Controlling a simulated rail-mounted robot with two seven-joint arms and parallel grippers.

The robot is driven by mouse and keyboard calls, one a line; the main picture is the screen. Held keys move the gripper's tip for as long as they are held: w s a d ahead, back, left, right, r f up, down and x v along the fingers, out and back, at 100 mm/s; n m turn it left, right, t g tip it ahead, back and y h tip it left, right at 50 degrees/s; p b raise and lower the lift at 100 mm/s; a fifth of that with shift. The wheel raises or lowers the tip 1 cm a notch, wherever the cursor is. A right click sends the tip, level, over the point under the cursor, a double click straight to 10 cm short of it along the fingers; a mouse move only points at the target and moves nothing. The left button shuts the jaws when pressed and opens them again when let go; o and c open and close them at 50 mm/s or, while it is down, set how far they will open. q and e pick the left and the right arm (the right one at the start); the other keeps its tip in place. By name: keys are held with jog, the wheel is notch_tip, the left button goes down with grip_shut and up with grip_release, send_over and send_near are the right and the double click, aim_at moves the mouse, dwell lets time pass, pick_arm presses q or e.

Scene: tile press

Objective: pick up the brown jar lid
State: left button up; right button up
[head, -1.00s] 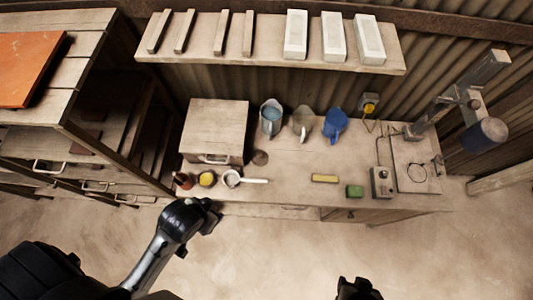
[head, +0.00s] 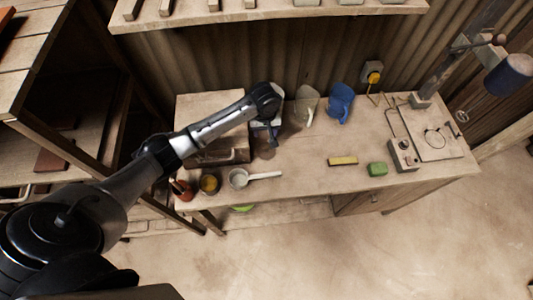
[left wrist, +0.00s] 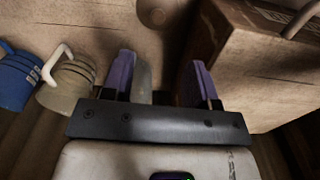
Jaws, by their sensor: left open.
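The brown jar lid (head: 266,153) is a small, flat, round disc lying on the worktable just right of the wooden box, partly hidden by my gripper in the head view. In the left wrist view the lid (left wrist: 155,12) shows at the top edge, beyond the fingertips. My left gripper (head: 272,134) is above the table by the lid, pointing down. In the left wrist view its two purple-grey fingers (left wrist: 162,72) are apart with nothing held between them. My right gripper is not in view.
The wooden box (left wrist: 225,60) stands close beside the left gripper. A beige jug (head: 306,104) and a blue jug (head: 340,102) stand to the right. The table's middle is clear.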

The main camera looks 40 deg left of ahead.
pick_arm(q)
send_over(266, 147)
jog(key=f, duration=0.4)
jog(key=f+b, duration=0.1)
jog(key=f, duration=0.3)
jog(key=shift+s+a+f, duration=0.1)
jog(key=shift+a+f, duration=0.1)
jog(key=shift+f, duration=0.05)
jog(key=shift+d+f, duration=0.2)
jog(key=shift+f, duration=2.35)
grip_shut()
